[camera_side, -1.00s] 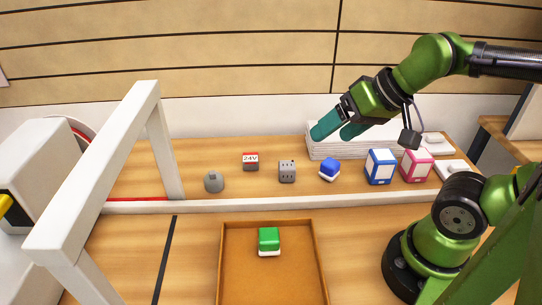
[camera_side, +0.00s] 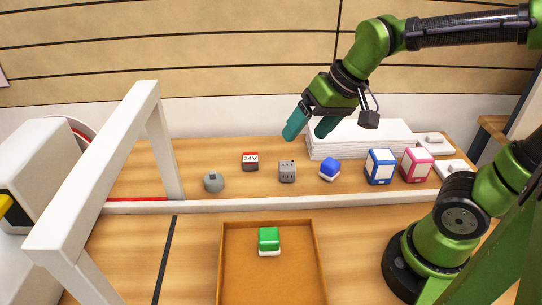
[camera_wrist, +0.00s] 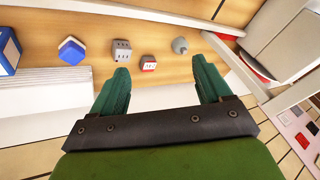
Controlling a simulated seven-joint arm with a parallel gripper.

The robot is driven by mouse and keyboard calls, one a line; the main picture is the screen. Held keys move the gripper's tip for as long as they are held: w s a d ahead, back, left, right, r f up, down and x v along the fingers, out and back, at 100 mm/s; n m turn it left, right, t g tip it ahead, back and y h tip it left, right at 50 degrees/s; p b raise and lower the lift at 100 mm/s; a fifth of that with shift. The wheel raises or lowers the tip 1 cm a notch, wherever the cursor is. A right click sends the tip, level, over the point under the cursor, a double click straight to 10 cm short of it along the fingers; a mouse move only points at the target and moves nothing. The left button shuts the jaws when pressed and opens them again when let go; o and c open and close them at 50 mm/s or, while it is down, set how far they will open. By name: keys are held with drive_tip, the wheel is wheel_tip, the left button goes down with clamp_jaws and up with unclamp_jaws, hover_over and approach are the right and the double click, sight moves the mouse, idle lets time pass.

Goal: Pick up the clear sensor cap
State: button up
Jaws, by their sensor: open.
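My gripper (camera_side: 307,131) is open and empty, above the back of the bench in the side view. In the wrist view its teal fingers (camera_wrist: 163,72) stand wide apart. I see no plainly transparent cap. A small grey rounded piece with a nub (camera_side: 213,182) sits on the bench, left of and below my gripper; whether it is the sensor cap I cannot tell. It also shows in the wrist view (camera_wrist: 180,46), beyond the fingertips. A red and white block marked 24V (camera_side: 250,161) is beside it, and appears between the fingers in the wrist view (camera_wrist: 148,63).
Along the bench stand a grey block with holes (camera_side: 287,171), a blue and white cube (camera_side: 329,168), a blue box (camera_side: 380,167) and a pink box (camera_side: 416,165). A tray (camera_side: 222,262) in front holds a green and white block (camera_side: 269,240). A white frame (camera_side: 100,165) stands left.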

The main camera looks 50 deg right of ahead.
drive_tip(key=w+a+f+g, duration=0.1)
drive_tip(key=w, duration=0.6)
drive_tip(key=w+a+f+g, duration=0.2)
drive_tip(key=w, duration=0.4)
drive_tip(key=m+g+h, duration=0.2)
drive_tip(key=m, duration=0.1)
hover_over(212, 172)
drive_tip(key=w+d, duration=0.1)
wheel_tip(212, 172, down, 3)
drive_tip(key=f, duration=1)
drive_tip(key=shift+s+f, duration=0.2)
drive_tip(key=shift+s, duration=0.05)
drive_tip(key=shift+s+a+f, duration=0.1)
drive_tip(key=shift+a+f, duration=0.05)
drive_tip(key=shift+f, duration=0.95)
drive_tip(key=shift+s+a+f, duration=0.1)
drive_tip(key=shift+a+f, duration=0.1)
drive_tip(key=shift+f, duration=0.85)
drive_tip(key=shift+s+a+f, duration=0.1)
drive_tip(key=shift+a+f, duration=0.05)
drive_tip(key=shift+f, duration=0.95)
drive_tip(key=c, duration=0.9)
